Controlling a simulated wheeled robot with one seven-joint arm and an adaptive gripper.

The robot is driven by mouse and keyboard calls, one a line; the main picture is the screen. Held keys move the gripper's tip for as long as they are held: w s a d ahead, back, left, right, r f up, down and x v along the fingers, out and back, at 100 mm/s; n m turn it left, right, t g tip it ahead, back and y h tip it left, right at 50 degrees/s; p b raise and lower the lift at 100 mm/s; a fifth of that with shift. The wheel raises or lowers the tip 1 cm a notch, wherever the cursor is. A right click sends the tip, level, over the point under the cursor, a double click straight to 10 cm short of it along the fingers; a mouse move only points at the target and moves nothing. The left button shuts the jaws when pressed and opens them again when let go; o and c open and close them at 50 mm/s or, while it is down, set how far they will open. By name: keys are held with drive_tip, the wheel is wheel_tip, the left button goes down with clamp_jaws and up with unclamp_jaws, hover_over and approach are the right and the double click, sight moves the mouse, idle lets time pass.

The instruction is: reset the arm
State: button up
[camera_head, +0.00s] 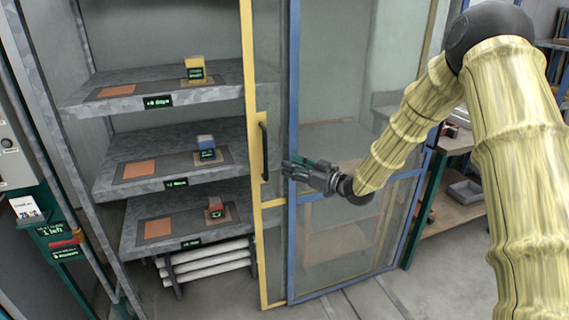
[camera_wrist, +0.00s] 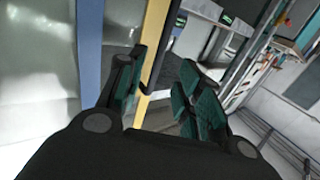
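My gripper (camera_head: 292,166) is at the end of my yellow-sleeved arm, in front of the blue-framed glass door, just right of the black door handle (camera_head: 264,152). The handle is on the yellow door frame (camera_head: 249,100). In the wrist view the yellow frame (camera_wrist: 152,45) shows behind the fingers. I cannot tell whether the fingers touch the door.
An open cabinet on the left has three shelves, with a yellow block (camera_head: 195,68), a blue block (camera_head: 206,143) and a red block (camera_head: 215,205). A blue door frame (camera_head: 292,80) stands close behind my gripper. A workbench (camera_head: 455,205) is at right. Grey floor shows in front.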

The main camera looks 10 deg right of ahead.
drive_tip(key=shift+s+d, duration=0.2)
drive_tip(key=shift+s, duration=0.05)
drive_tip(key=s+a+f+m+g+h, duration=0.1)
drive_tip(key=s+f+m+g+h, duration=0.1)
drive_tip(key=s+f, duration=0.7)
drive_tip(key=s+a+f+m+g+h, duration=0.1)
drive_tip(key=s+f+m+g+h, duration=0.15)
drive_tip(key=s+f, duration=0.65)
drive_tip(key=s+f+m+g+h, duration=0.1)
drive_tip(key=s+f+m+h, duration=0.2)
drive_tip(key=f, duration=1.1)
drive_tip(key=s+d+f+g+h, duration=0.1)
drive_tip(key=s+f+g, duration=0.1)
drive_tip(key=s, duration=0.9)
drive_tip(key=s+f+g+h, duration=0.2)
drive_tip(key=s+f+g, duration=0.1)
drive_tip(key=s, duration=0.9)
drive_tip(key=s+d+f+m+g+h, duration=0.1)
drive_tip(key=s+f+g, duration=0.2)
drive_tip(key=s, duration=0.9)
wheel_tip(320, 180, down, 2)
drive_tip(key=shift+d+f, duration=0.1)
drive_tip(key=shift+d, duration=0.2)
